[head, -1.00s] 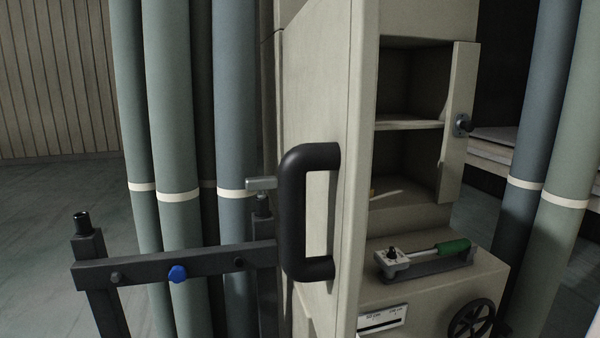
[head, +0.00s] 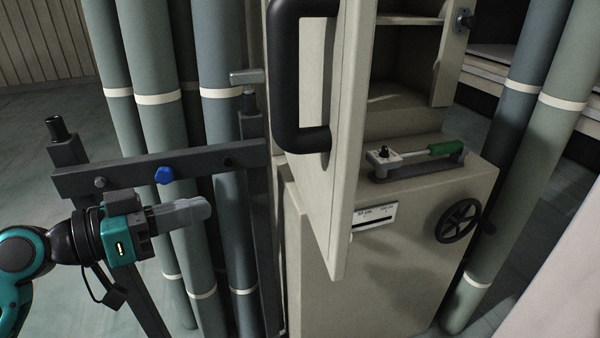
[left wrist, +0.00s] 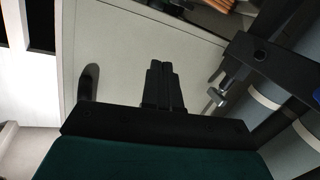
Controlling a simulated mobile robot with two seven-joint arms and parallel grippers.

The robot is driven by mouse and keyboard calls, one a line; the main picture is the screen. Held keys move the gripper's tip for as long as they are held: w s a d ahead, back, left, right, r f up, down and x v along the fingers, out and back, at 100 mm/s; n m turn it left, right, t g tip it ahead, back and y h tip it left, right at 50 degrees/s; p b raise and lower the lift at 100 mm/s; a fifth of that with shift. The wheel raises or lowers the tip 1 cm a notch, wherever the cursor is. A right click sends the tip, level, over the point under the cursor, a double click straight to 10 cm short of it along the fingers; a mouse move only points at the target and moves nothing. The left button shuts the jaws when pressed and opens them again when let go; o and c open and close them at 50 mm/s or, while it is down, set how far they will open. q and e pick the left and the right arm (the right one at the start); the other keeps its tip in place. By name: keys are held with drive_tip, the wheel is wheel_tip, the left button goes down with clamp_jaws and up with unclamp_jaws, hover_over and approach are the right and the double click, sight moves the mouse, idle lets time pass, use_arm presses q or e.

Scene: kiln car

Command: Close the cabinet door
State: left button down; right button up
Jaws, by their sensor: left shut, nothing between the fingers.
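The beige cabinet (head: 370,265) stands in the middle of the head view. Its door (head: 345,150) is swung open towards me, so the shelves behind it show on the right. A black bar handle (head: 284,90) is on the door's outer face. My left gripper (head: 205,209) is shut and empty, to the left of the door and lower than the handle, apart from both. In the left wrist view the shut fingers (left wrist: 163,82) point towards the pale door panel (left wrist: 130,50). My right gripper is not in view.
A dark frame rail (head: 130,175) with a blue knob (head: 164,175) stands just behind my left gripper. Tall pipes (head: 150,100) rise behind it. A green-handled tool (head: 420,160) lies on the cabinet's ledge, above a black handwheel (head: 459,221).

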use_arm(q)
drive_tip(key=s+d+r+m+g+h, duration=0.1)
drive_tip(key=s+r+m+g+h, duration=0.4)
drive_tip(key=r, duration=0.4)
drive_tip(key=m+y+p, duration=0.1)
drive_tip(key=p, duration=0.2)
approach(326, 162)
drive_tip(key=x, duration=0.5)
drive_tip(key=shift+w+d+r, duration=0.15)
drive_tip(key=shift+d, duration=0.2)
drive_tip(key=shift+w+d, duration=0.1)
drive_tip(key=shift+d, duration=0.4)
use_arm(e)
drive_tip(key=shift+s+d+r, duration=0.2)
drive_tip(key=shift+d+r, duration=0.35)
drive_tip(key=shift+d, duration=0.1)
use_arm(q)
drive_tip(key=shift+d, duration=0.15)
